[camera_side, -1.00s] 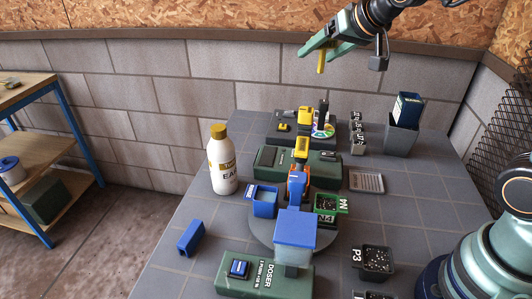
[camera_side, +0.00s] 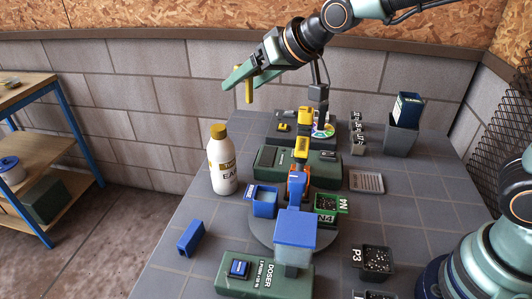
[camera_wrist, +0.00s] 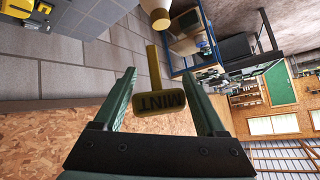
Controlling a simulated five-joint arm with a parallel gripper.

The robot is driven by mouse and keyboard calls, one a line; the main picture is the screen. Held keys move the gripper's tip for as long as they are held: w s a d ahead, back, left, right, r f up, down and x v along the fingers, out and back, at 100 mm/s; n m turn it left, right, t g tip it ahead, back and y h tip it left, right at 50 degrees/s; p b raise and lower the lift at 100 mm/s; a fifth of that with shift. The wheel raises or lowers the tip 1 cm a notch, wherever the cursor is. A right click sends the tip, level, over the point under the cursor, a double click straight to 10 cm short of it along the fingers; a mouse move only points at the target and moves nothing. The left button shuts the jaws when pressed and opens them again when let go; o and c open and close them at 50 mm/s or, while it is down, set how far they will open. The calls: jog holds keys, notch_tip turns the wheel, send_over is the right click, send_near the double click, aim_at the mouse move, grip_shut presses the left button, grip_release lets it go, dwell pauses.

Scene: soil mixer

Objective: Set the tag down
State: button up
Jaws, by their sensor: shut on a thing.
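The yellow tag (camera_side: 249,87) hangs upright from my gripper (camera_side: 241,80), high in the air behind the left part of the table. In the wrist view the tag (camera_wrist: 161,98) sits between the green fingers, its wide end reading "MINT" upside down. My gripper is shut on the tag, and the tag touches nothing else.
A white bottle with a gold cap (camera_side: 222,160) stands on the table (camera_side: 190,260) at the left. Green devices, a blue-lidded hopper (camera_side: 295,228), small pots (camera_side: 374,264) and a grey bin (camera_side: 401,137) crowd the middle and right. A flat ribbed grey plate (camera_side: 366,182) lies right of centre.

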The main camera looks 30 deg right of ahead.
jog(key=s+a+f+n+y, duration=0.1)
jog(key=a, duration=0.4)
jog(key=s+a+f+n+g+y, duration=0.1)
jog(key=s+a, duration=0.1)
jog(key=a, duration=0.4)
jog(key=s+a+f+n, duration=0.1)
jog(key=s+a, duration=0.1)
jog(key=a, duration=0.3)
jog(key=shift+s+a+f+n+g+y, duration=0.15)
jog(key=shift+a+f+n+g+y, duration=0.15)
jog(key=shift+n+y, duration=0.1)
jog(key=s+a+f+n, duration=0.1)
jog(key=s+a, duration=0.2)
jog(key=a, duration=0.1)
jog(key=s+a+f+n+g+y, duration=0.1)
jog(key=s+a, duration=0.2)
jog(key=a, duration=0.1)
jog(key=s+a+f+n+g+y, duration=0.1)
jog(key=s+a, duration=0.2)
jog(key=a, duration=0.1)
jog(key=shift+f, duration=0.1)
notch_tip(320, 180, down, 20)
jog(key=shift+r, duration=0.2)
jog(key=shift+f, duration=0.25)
jog(key=o, duration=1.2)
jog(key=shift+o, duration=0.2)
jog(key=shift+d+r, duration=0.1)
